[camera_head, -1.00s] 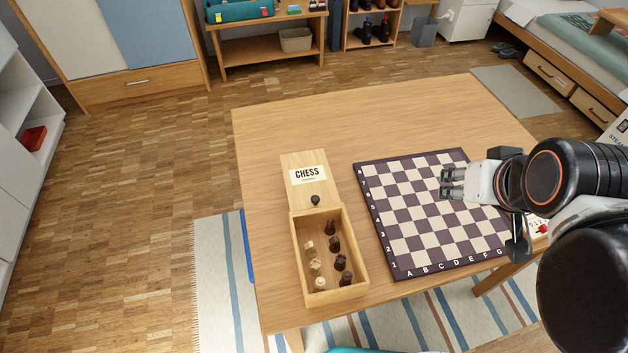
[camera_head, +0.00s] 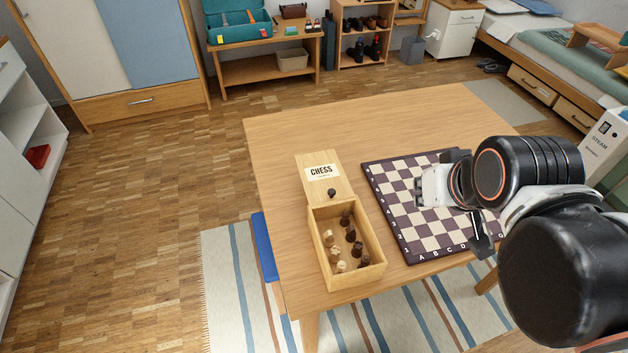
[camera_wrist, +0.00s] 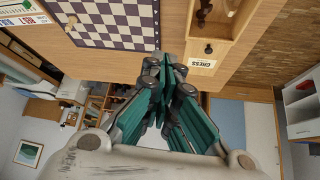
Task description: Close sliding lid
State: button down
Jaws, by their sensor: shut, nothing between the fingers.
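The wooden chess box (camera_head: 346,248) stands open on the table and holds several light and dark chess pieces. Its sliding lid (camera_head: 326,183), labelled "CHESS", sticks out beyond the far end of the box. A dark round knob (camera_head: 332,193) sits on the lid near the box. My gripper (camera_head: 424,186) is over the chessboard, to the right of the lid and apart from it. In the wrist view my gripper's fingers (camera_wrist: 166,70) are together and empty. The lid's label (camera_wrist: 202,63) and the knob (camera_wrist: 208,48) show above and right of them.
The chessboard (camera_head: 405,220) lies on the wooden table (camera_head: 290,140) right of the box, under my arm. The table top beyond the lid is clear. A blue seat (camera_head: 264,246) is at the table's left edge. A striped rug (camera_head: 228,290) lies on the floor.

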jog(key=w, duration=0.1)
jog(key=n+g+y+p, duration=0.1)
jog(key=n+g+p, duration=0.25)
jog(key=p, duration=0.45)
send_over(324, 184)
jog(key=s, duration=0.1)
notch_tip(324, 184, down, 7)
jog(key=shift+n+y, duration=0.3)
jog(key=shift+n, duration=0.05)
jog(key=b+x, duration=0.2)
jog(key=x, duration=0.2)
jog(key=b+x, duration=0.1)
jog(key=x, duration=0.4)
jog(key=shift+d+b, duration=0.2)
jog(key=shift+b, duration=0.15)
jog(key=shift+s+d+f, duration=0.1)
jog(key=shift+s+f, duration=0.05)
jog(key=shift+f, duration=0.25)
jog(key=shift+s+d+f+b, duration=0.1)
jog(key=shift+s+d+b, duration=0.25)
jog(key=shift+s, duration=0.35)
jog(key=shift+s+d+f+b, duration=0.1)
jog(key=shift+s+d+b, duration=0.15)
jog(key=shift+s, duration=0.65)
